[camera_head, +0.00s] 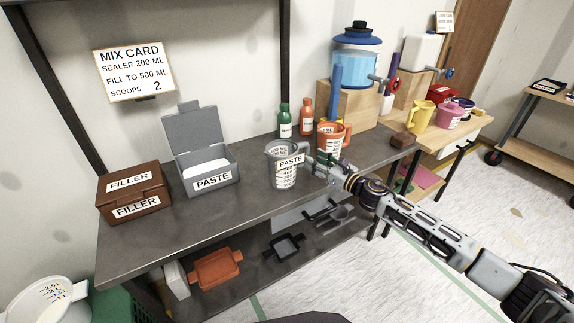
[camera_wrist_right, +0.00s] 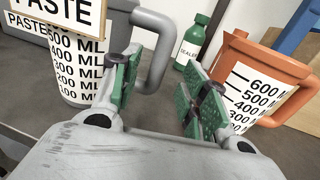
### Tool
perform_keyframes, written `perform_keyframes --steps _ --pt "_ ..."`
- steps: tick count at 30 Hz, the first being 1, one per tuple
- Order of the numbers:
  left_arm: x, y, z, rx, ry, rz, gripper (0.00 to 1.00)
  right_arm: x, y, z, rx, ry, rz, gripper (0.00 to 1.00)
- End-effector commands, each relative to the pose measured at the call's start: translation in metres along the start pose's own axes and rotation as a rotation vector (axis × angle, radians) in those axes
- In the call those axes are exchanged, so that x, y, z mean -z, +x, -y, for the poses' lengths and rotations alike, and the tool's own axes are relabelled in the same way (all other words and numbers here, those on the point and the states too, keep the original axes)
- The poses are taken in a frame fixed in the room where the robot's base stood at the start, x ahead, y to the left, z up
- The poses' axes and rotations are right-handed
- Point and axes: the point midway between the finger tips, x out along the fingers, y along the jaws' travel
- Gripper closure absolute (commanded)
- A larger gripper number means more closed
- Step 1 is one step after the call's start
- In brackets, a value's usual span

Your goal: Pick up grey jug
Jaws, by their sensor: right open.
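The grey jug (camera_head: 284,178) stands upright on the dark workbench, with a PASTE label and a printed ML scale. In the right wrist view the jug (camera_wrist_right: 75,75) is at the upper left, and its grey handle (camera_wrist_right: 160,48) loops toward the right. My right gripper (camera_head: 312,163) is beside the jug on its handle side. In the wrist view the gripper (camera_wrist_right: 160,95) is open, with its green-padded fingers apart. The handle shows at and beyond the gap; I cannot tell whether it is between the pads. My left gripper is not in view.
An orange jug (camera_head: 331,138) stands close behind my right gripper. A green bottle (camera_head: 285,121) and an orange bottle (camera_head: 306,117) stand behind. The grey PASTE box (camera_head: 208,172) and brown FILLER box (camera_head: 133,195) are to the left. Bare bench (camera_head: 190,222) lies in front of them.

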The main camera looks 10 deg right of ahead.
Motion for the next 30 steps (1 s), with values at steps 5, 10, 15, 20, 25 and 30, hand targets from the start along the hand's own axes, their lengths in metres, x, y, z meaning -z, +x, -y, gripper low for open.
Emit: perform_keyframes --steps 5,10,15,20,25,30 --pt "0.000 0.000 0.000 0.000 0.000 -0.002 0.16 -0.002 0.007 0.000 0.000 -0.001 0.002 0.56" --pt "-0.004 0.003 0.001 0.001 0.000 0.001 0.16 -0.003 0.017 0.000 0.000 -0.001 0.002 0.56" --pt "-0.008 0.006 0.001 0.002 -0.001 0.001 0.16 -0.004 0.028 -0.001 0.000 0.000 0.002 0.56" --pt "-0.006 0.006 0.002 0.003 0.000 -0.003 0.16 -0.003 0.039 -0.001 0.000 0.000 0.001 0.56" --pt "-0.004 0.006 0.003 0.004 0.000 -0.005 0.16 -0.003 0.048 -0.001 0.001 0.001 0.001 0.56" --pt "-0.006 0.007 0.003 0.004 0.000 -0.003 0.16 -0.003 0.051 -0.001 0.000 0.000 0.000 0.56"
